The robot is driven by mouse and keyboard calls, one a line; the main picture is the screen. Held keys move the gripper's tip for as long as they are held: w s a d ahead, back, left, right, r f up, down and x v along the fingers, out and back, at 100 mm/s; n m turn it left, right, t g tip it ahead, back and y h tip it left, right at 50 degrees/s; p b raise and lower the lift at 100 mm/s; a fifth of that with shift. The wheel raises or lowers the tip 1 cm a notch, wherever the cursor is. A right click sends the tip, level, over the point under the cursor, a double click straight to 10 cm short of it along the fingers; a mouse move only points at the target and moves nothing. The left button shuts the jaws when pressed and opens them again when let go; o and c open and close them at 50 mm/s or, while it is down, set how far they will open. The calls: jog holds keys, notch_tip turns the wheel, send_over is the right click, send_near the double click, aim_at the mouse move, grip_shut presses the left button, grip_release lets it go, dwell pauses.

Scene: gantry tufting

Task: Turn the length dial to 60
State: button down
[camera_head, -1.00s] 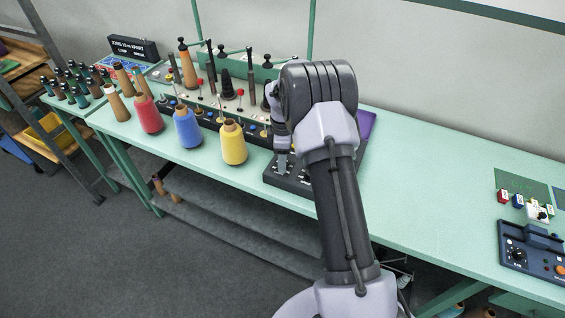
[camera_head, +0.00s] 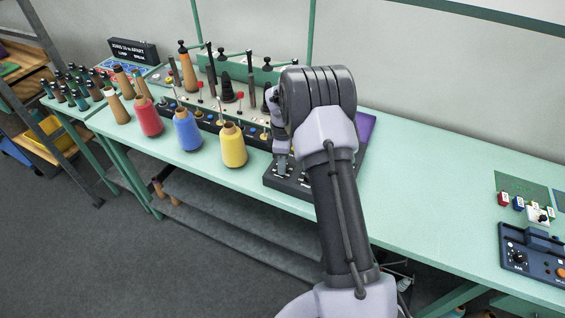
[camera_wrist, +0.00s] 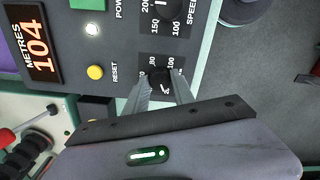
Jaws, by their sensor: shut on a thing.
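In the wrist view my gripper (camera_wrist: 161,88) is shut on a small dark dial (camera_wrist: 160,75) on a dark control panel (camera_wrist: 125,50). The scale around this dial shows 80 and 100. The rest of the scale and the dial's name are hidden or too small to read, so I cannot tell its exact setting. A second dial (camera_wrist: 163,10), marked SPEED, is above it in the picture. In the head view my gripper (camera_head: 281,166) points down onto the dark panel (camera_head: 288,184) on the green bench, with my arm covering much of it.
The panel's red METRES display (camera_wrist: 35,45) reads 104. A yellow RESET button (camera_wrist: 95,72) sits close to the fingers. Yellow (camera_head: 233,147), blue (camera_head: 187,131) and red (camera_head: 149,117) cones stand left of the panel.

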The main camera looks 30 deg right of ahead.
jog(key=m, duration=0.5)
jog(key=shift+m, duration=0.4)
jog(key=m, duration=0.6)
jog(key=shift+b, duration=0.4)
jog(key=m+b, duration=0.1)
jog(key=m, duration=0.4)
jog(key=shift+m, duration=0.3)
jog(key=m+b, duration=0.1)
jog(key=m, duration=0.4)
jog(key=shift+m, duration=0.3)
jog(key=shift+r, duration=0.1)
jog(key=c, duration=1.1)
grip_release()
jog(key=shift+o, duration=0.2)
